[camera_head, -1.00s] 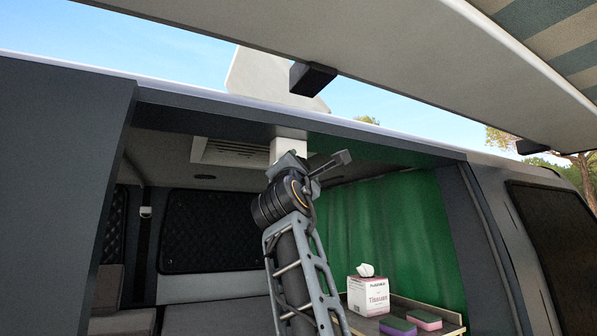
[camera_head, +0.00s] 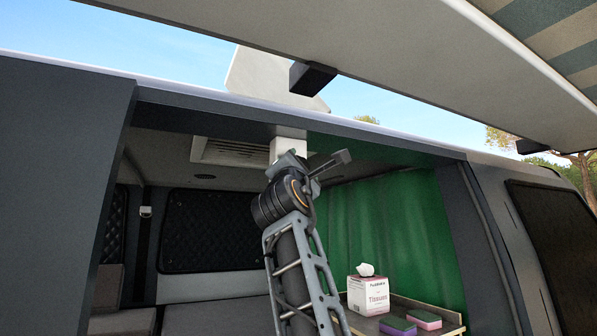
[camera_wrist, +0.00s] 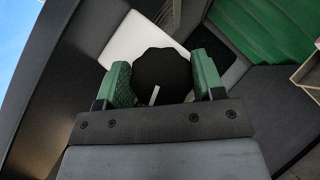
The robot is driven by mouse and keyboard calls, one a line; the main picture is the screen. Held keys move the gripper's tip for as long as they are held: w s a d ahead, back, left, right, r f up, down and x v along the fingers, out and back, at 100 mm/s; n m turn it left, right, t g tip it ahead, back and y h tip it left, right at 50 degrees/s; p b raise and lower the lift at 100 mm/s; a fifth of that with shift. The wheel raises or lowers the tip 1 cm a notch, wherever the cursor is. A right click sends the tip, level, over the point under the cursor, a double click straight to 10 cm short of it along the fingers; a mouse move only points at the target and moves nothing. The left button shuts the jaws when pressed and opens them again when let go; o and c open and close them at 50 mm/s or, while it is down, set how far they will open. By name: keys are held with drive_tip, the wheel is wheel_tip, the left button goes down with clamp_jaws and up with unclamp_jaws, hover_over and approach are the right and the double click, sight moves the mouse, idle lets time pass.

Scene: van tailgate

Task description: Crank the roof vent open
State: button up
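A black, scalloped knob (camera_wrist: 160,72) with a white pointer line sits between my gripper's two green-padded fingers in the wrist view. My gripper (camera_wrist: 163,80) has its pads against the knob's sides, one on each side. A white housing (camera_wrist: 143,38) shows behind the knob. In the head view the white housing (camera_head: 289,148) hangs from the van ceiling just above my gripper, and the knob is hidden by my wrist. A pale vent lid (camera_head: 262,78) stands raised above the roof edge. The slatted ceiling vent frame (camera_head: 232,152) is left of the housing.
An awning (camera_head: 430,60) with dark brackets overhangs the opening. The van's upper door frame (camera_head: 400,146) passes close above my arm. A green curtain (camera_head: 400,220) hangs at the right. A tissue box (camera_head: 368,293) and sponges (camera_head: 398,326) stand on a counter below.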

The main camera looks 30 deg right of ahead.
drive_tip(key=o, duration=0.4)
drive_tip(key=shift+w+a, duration=0.1)
drive_tip(key=shift+a, duration=0.15)
drive_tip(key=shift+d, duration=0.1)
drive_tip(key=b+v, duration=1)
drive_tip(key=v, duration=0.3)
drive_tip(key=shift+a, duration=0.2)
